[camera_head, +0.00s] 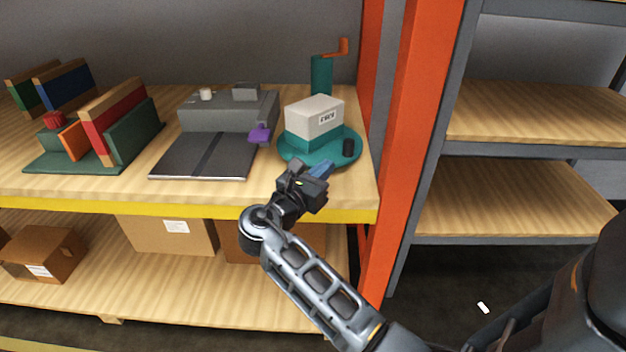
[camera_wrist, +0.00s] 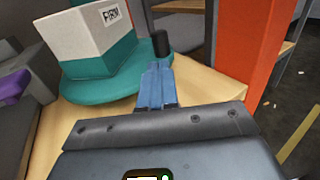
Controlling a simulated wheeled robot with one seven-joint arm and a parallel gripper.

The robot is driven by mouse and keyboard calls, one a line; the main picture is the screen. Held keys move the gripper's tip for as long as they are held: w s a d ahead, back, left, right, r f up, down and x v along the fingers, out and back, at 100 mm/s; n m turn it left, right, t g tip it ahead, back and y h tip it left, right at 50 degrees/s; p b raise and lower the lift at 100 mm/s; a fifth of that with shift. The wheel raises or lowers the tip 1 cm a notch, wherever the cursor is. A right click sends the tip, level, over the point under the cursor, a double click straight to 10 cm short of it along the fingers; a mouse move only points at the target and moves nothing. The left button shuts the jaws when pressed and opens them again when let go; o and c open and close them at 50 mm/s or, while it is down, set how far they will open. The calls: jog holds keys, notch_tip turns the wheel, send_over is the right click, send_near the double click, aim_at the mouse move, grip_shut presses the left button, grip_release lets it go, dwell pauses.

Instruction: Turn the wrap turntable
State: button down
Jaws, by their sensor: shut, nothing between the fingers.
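The wrap turntable is a teal disc (camera_head: 290,153) on the right end of the upper shelf. It also shows in the wrist view (camera_wrist: 85,92). A white box with a teal lower part (camera_head: 312,116) stands on it, its label reading FIRM in the wrist view (camera_wrist: 90,38). A short black peg (camera_head: 348,147) stands upright near the disc's right edge; it also shows in the wrist view (camera_wrist: 161,44). My gripper (camera_head: 324,167) is at the disc's front edge with its blue fingers shut and empty. In the wrist view the fingertips (camera_wrist: 158,66) are just below the peg; I cannot tell whether they touch it.
A grey machine with a dark flat plate (camera_head: 200,156) and a purple part (camera_head: 260,133) stands left of the turntable. A teal post with an orange crank (camera_head: 322,75) is behind it. An orange upright (camera_head: 405,130) bounds the right side. Cardboard boxes (camera_head: 165,236) sit below.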

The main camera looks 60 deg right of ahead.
aim_at(356, 155)
jog(key=d, duration=0.4)
jog(key=s+d, duration=0.1)
jog(key=d, duration=0.1)
jog(key=shift+d, duration=0.4)
jog(key=shift+s+d+r+t+p, duration=0.1)
jog(key=shift+s+t+p, duration=0.05)
jog(key=shift+t+p, duration=0.2)
jog(key=shift+s+d+r+n+t+p, duration=0.1)
jog(key=shift+s+d+n+t+p, duration=0.25)
jog(key=shift+n+t+p, duration=0.55)
jog(key=d+t+p, duration=0.1)
jog(key=s+n+t+p, duration=0.1)
jog(key=t+p, duration=0.1)
jog(key=shift+d+n, duration=0.3)
jog(key=shift+d, duration=0.05)
jog(key=shift+s+d+n+t+p, duration=0.3)
jog(key=shift+d+n+t+p, duration=0.4)
jog(key=shift+t, duration=0.25)
jog(key=shift+s+d, duration=0.1)
jog(key=shift+d, duration=0.45)
jog(key=shift+d+f, duration=0.15)
jog(key=shift+f, duration=0.05)
jog(key=shift+s, duration=0.1)
